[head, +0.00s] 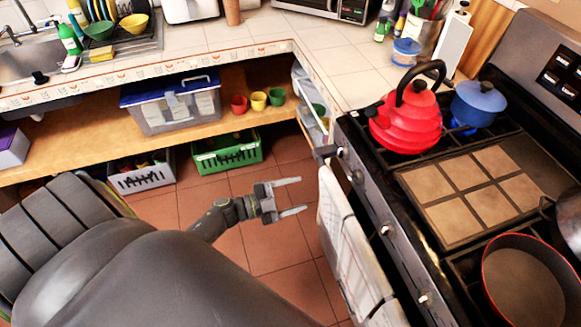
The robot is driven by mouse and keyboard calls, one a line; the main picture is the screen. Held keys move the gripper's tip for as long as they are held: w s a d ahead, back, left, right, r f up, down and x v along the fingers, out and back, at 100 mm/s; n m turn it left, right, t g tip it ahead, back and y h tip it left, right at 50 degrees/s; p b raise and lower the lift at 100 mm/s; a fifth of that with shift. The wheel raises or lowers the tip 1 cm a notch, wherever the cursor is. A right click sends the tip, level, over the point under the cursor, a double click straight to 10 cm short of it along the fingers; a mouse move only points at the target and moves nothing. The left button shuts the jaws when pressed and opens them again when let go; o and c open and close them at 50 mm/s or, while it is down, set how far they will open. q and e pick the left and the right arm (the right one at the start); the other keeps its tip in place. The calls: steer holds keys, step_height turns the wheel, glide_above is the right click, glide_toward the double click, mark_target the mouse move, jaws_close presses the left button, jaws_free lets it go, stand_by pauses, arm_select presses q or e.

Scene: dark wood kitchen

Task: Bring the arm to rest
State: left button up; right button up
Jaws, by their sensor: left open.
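My left gripper (291,196) is open and empty, its two fingers pointing right. It hangs over the tiled floor, just left of the towel (345,240) on the stove front. A small gap seems to lie between the fingertips and the towel. My left arm reaches to it from the lower left, partly hidden behind my own body. My right gripper is not in view.
The stove (375,200) on the right carries a red kettle (405,120), a blue pot (478,103) and a red-rimmed pot (520,285). Shelves with a green crate (226,154) and a lidded box (175,105) stand behind. Floor tiles (270,245) around the gripper are clear.

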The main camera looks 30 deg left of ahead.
arm_select(q)
steer(key=shift+s+a, duration=0.3)
steer(key=shift+s, duration=0.1)
steer(key=s+a+f+n+g+y, duration=0.1)
steer(key=s+a+f+n+y, duration=0.1)
steer(key=s+f+n+y, duration=0.35)
steer(key=s+a+f+n+g+y, duration=0.1)
steer(key=s+a+f+n+y, duration=0.15)
steer(key=f, duration=0.65)
steer(key=s+a+f+n+g+y, duration=0.1)
steer(key=s+a+f+n+y, duration=0.25)
steer(key=f, duration=0.35)
steer(key=s+d+f+n+g, duration=0.1)
steer(key=s+d+f+g, duration=0.1)
steer(key=s, duration=0.7)
steer(key=s+d+f+n+g, duration=0.2)
steer(key=s+f+g, duration=0.2)
steer(key=s+f, duration=0.3)
steer(key=s+d+f+n+g, duration=0.1)
steer(key=s+f+g, duration=0.3)
steer(key=s, duration=0.6)
steer(key=shift+s+d+f+n, duration=0.35)
steer(key=shift+s+d+n, duration=0.05)
steer(key=shift+n, duration=0.35)
steer(key=shift+y, duration=0.25)
